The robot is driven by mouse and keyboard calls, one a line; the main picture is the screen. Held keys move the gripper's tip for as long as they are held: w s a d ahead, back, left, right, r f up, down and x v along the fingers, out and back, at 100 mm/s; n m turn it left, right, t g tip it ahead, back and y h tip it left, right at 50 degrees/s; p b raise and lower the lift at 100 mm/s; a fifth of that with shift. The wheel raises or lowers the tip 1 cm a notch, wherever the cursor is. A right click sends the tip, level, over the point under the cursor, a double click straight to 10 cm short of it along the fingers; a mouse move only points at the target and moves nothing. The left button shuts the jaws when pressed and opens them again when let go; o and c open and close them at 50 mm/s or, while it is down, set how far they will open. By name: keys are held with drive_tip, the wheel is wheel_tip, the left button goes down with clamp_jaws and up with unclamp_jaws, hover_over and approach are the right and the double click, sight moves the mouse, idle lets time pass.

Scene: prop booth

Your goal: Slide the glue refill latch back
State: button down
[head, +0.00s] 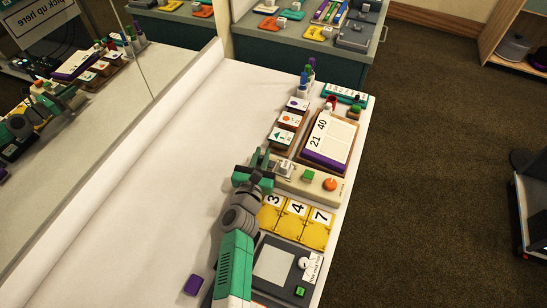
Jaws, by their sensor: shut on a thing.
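A beige unit (301,182) lies near the table's right side, with a green button (309,174), an orange round knob (329,184) and a small grey-white block (285,167) on it. My gripper (263,160), with teal fingers, is at the left end of this unit, beside the grey-white block. It is shut on a small part there, which I take to be the glue refill latch. The fingers hide most of that part, so how far it has slid cannot be told.
Yellow number cards (296,218) and a grey device (273,265) lie below the unit. A purple-edged flip board (329,142) and small card trays (287,120) stand above it. A purple block (193,285) lies at the lower left. The white table's left side is clear, beside a mirror.

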drive_tip(key=c, duration=1.4)
unclamp_jaws()
drive_tip(key=shift+a, duration=0.25)
drive_tip(key=shift+d, duration=0.1)
drive_tip(key=shift+s+r+p, duration=0.15)
drive_tip(key=shift+s+p, duration=0.15)
drive_tip(key=shift+p, duration=0.15)
drive_tip(key=s+p, duration=0.1)
drive_tip(key=s, duration=0.2)
drive_tip(key=s+a+p, duration=0.1)
drive_tip(key=s+p, duration=0.1)
drive_tip(key=s, duration=0.1)
drive_tip(key=shift+s+a, duration=0.15)
drive_tip(key=shift+s, duration=0.4)
